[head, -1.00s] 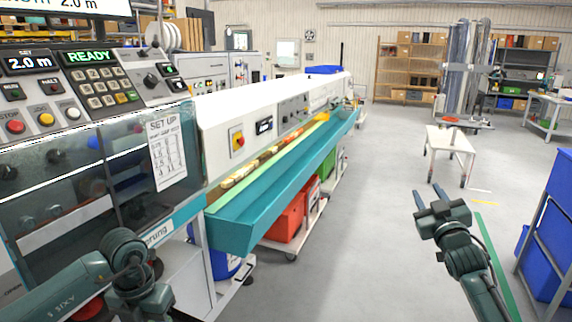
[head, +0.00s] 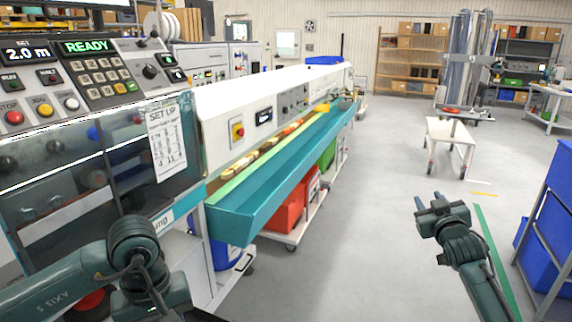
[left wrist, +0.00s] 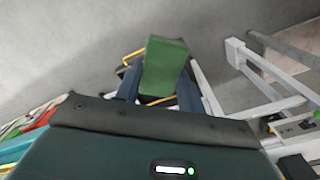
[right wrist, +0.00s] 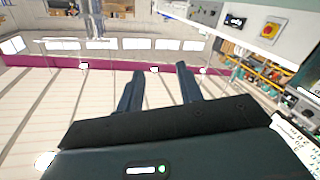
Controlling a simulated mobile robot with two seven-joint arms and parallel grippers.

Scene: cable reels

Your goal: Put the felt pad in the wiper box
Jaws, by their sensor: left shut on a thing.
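The felt pad (left wrist: 165,66) is a green block in the left wrist view. My left gripper (left wrist: 160,88) is shut on it, with one dark finger on each side. In the head view my left arm shows at the bottom left, but its fingers and the pad are out of sight. My right gripper (head: 428,202) is held over the open floor, empty, with its fingers apart; the gap also shows in the right wrist view (right wrist: 160,88). I cannot pick out the wiper box for certain in any view.
The machine's control panel (head: 100,75) and teal trough (head: 275,185) run along the left. Red bins (head: 290,212) stand on a low trolley beneath. A rack with blue bins (head: 548,245) is at the right edge. A white cart (head: 450,135) stands farther back. The middle floor is clear.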

